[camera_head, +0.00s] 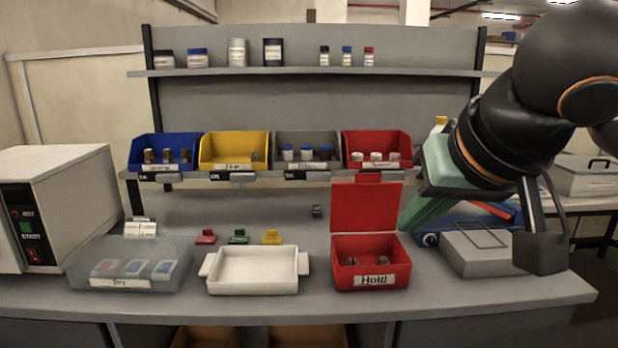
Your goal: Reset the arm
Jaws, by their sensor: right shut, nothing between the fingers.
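My right arm comes in from the upper right, black with orange rings, over the right end of the grey bench (330,310). My right gripper (412,215) has pale green fingers that angle down and to the left, just right of the open lid of the red box. The fingers are shut and I see nothing held in them. A black bracket part of my arm hangs over the grey device at the right. My left gripper is not in view.
The red "Hold" box (370,262) stands open with small items inside. Left of it are a white tray (253,270) and a translucent "Dry" box (130,265). Coloured bins (233,150) line a shelf behind. A grey device (475,255) sits under my arm.

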